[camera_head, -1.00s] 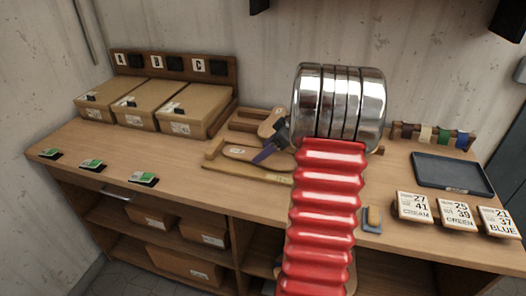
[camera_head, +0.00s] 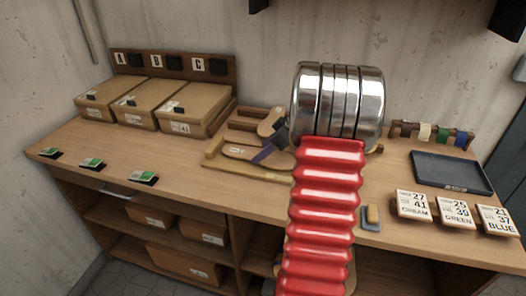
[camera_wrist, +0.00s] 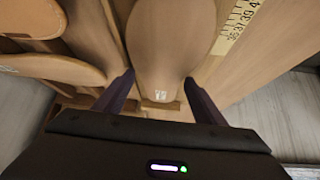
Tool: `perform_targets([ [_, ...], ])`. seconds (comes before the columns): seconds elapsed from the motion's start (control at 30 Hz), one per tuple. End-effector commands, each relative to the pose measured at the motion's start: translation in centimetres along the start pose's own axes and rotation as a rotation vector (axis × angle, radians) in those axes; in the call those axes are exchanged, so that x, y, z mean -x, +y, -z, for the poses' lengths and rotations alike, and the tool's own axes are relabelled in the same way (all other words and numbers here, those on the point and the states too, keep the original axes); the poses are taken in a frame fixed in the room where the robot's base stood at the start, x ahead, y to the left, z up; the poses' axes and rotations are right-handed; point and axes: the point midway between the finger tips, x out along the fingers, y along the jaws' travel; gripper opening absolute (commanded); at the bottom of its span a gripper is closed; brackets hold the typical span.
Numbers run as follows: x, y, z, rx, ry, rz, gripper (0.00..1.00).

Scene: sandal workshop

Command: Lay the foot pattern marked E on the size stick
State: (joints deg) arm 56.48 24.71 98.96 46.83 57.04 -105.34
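A tan foot pattern (camera_wrist: 172,45) lies heel towards me in the wrist view, with a small white mark on its heel that I cannot read. The two dark purple fingers of my gripper (camera_wrist: 160,84) stand on either side of this heel, at or very near its edges. Whether they press on it I cannot tell. A size stick (camera_wrist: 240,18) with a numbered yellow scale runs along the pattern's right side. In the head view, patterns (camera_head: 243,152) lie on the wooden rack and a purple finger (camera_head: 263,156) reaches there. My red arm hides part of the bench.
More patterns (camera_wrist: 50,68) lie at the left in the wrist view. Boxes (camera_head: 190,108) stand under a lettered board (camera_head: 172,64). A dark tray (camera_head: 452,172), number cards (camera_head: 413,204) and green-topped tags (camera_head: 143,177) lie on the bench.

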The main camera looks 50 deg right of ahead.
Motion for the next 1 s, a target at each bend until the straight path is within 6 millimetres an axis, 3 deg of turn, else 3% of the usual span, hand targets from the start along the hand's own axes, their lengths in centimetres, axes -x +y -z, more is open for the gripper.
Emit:
perform_targets([
  [0.03, -0.8, -0.3, -1.1, -0.014, -0.014, 0.012, 0.78],
  [0.13, -0.6, -0.3, -1.0, -0.014, -0.015, 0.011, 0.85],
  [0.27, 0.2, -0.2, -0.3, -0.015, -0.014, 0.009, 0.85],
  [0.8, 9.4, 0.0, 0.2, -0.009, -0.007, 0.004, 0.85],
  [1.0, 11.8, 0.0, 0.2, -0.008, -0.007, 0.006, 0.85],
])
